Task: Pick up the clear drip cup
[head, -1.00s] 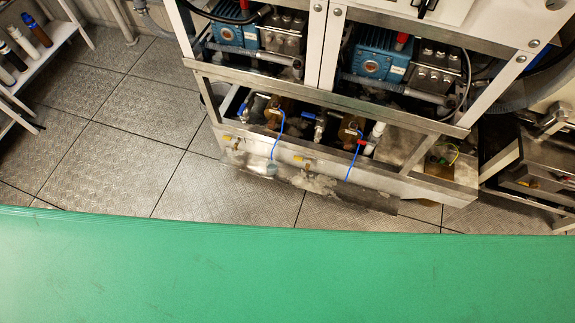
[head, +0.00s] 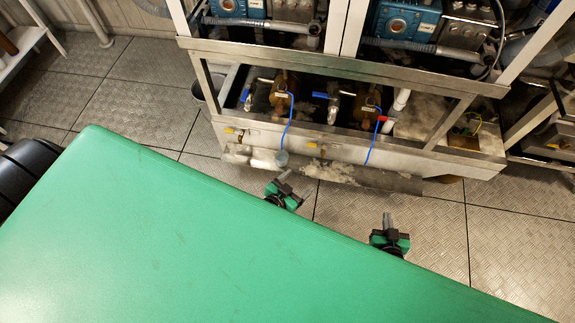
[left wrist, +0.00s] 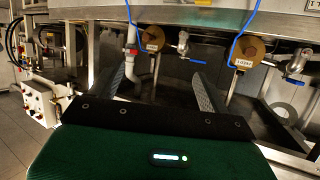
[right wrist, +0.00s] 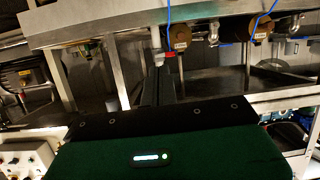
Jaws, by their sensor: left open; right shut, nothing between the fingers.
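A small, pale see-through item (head: 282,158) is at the lower end of the left blue line, at the front of the machine's lower frame. It may be the clear drip cup, but it is too small to be sure. My left gripper (head: 284,178) is just below it in the head view and apart from it as far as I can tell. The left wrist view shows its two grey fingers (left wrist: 165,78) spread and empty. My right gripper (head: 388,220) is further right, its fingers (right wrist: 175,80) together with nothing between them. I cannot pick out the cup in either wrist view.
A large green surface (head: 180,230) fills the lower head view. The metal machine frame (head: 350,150) holds valves, brass parts and blue lines (head: 374,140). A grey bucket (head: 208,92) stands at its left. Bare tread-plate floor (head: 520,235) lies at right.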

